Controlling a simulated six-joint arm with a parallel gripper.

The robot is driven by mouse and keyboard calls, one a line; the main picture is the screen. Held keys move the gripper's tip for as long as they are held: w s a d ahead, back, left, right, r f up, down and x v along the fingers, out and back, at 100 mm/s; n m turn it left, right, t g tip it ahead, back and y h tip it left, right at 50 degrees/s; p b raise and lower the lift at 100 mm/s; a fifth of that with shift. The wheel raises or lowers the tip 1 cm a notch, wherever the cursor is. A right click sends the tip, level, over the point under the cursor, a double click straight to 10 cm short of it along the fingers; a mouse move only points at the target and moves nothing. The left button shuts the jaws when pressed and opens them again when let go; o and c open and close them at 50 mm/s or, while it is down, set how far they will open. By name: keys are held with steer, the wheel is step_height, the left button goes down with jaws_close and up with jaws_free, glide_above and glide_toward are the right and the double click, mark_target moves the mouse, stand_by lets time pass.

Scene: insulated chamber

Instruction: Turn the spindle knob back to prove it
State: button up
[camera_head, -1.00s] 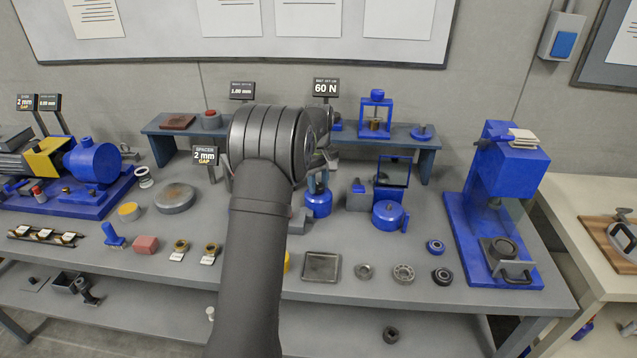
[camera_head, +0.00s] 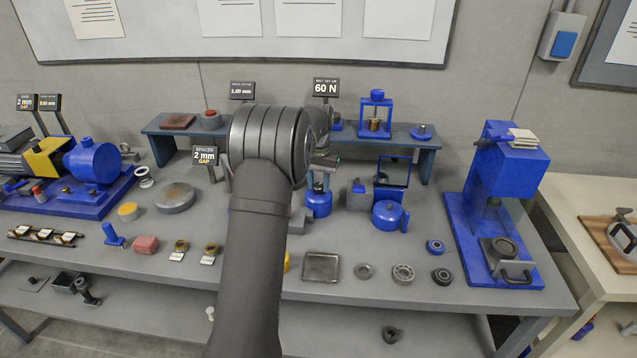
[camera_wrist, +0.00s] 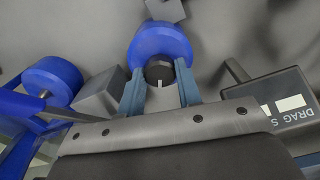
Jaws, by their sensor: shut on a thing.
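The spindle knob (camera_wrist: 157,70) is a dark round cap with a pale line on it, seen in the wrist view. It sits on a round blue housing (camera_wrist: 160,40). My gripper (camera_wrist: 161,82) has one blue-grey finger on each side of the knob and is shut on it. In the head view the blue housing (camera_head: 319,204) stands upright on the bench, below my wrist. My gripper (camera_head: 319,178) is at its top there, and the knob is hidden by the fingers.
A grey block (camera_wrist: 98,96) and another blue round unit (camera_wrist: 52,80) are close at left in the wrist view. A dark sign reading "DRAG" (camera_wrist: 270,95) is close at right. The blue lidded pot (camera_head: 388,214) and mirror stand (camera_head: 392,172) are right of my gripper.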

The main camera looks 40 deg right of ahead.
mark_target(318, 185)
steer(key=m, duration=1.2)
steer(key=shift+m, duration=0.3)
stand_by(0.4)
steer(key=o, duration=1)
steer(key=shift+c, duration=0.2)
step_height(318, 185, up, 18)
steer(key=shift+f, duration=0.2)
